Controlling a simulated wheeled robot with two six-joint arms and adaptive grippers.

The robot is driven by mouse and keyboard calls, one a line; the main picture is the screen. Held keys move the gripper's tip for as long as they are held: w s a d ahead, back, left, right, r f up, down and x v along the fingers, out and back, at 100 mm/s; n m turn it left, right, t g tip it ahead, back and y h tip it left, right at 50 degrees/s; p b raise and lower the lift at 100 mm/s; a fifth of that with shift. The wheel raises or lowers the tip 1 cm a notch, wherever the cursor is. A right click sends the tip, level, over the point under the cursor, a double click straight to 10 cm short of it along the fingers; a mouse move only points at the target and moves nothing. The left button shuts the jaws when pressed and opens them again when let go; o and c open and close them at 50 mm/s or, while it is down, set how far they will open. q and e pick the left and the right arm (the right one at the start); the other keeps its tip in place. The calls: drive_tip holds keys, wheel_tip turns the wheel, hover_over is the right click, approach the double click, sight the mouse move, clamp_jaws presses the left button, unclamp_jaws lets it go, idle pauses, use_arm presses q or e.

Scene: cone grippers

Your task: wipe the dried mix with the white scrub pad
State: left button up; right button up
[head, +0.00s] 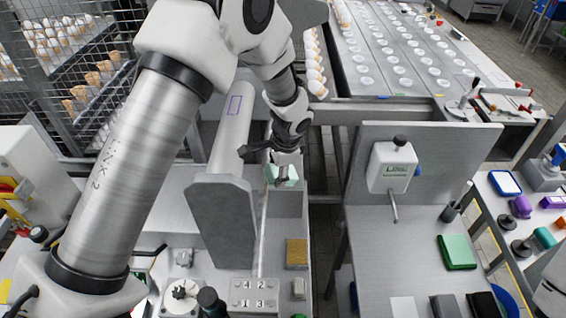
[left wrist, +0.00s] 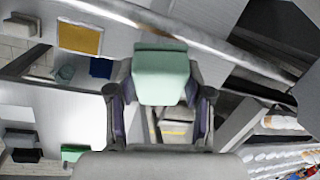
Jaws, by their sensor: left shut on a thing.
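My left gripper (head: 282,172) is shut on a pale mint-green block (head: 288,173), held beside the grey roller. In the left wrist view the block (left wrist: 160,75) sits between the fingers of the left gripper (left wrist: 160,100). I cannot tell whether this block is the white scrub pad. A flat white pad (head: 405,306) lies at the front of the right bench, with no gripper at it. I cannot make out the dried mix. A purple-outlined rectangle (head: 235,104) is on the roller. My right gripper is not in view.
The grey roller (head: 228,143) and upright plate (head: 225,215) stand close left of the left gripper. A tan block (head: 297,254) and numbered plate (head: 253,295) are nearer. A dispenser (head: 392,167) and green pad (head: 457,252) are at right. The right bench's middle is clear.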

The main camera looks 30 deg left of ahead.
use_arm(q)
drive_tip(key=shift+s+d+p, duration=0.5)
drive_tip(key=shift+s+d, duration=0.7)
drive_tip(key=shift+s, duration=2.05)
drive_tip(key=r+p, duration=0.1)
drive_tip(key=p, duration=0.1)
drive_tip(key=d+r+p, duration=0.1)
drive_tip(key=r+p, duration=0.1)
drive_tip(key=p, duration=0.1)
drive_tip(key=w+r+p, duration=0.1)
drive_tip(key=r+p, duration=0.1)
drive_tip(key=p, duration=0.1)
drive_tip(key=shift+d+r, duration=0.25)
drive_tip(key=shift+d, duration=0.15)
drive_tip(key=shift+a, duration=0.15)
drive_tip(key=r, duration=0.1)
drive_tip(key=d+r, duration=0.1)
drive_tip(key=shift+w+d+r, duration=0.3)
drive_tip(key=shift+w+r, duration=0.05)
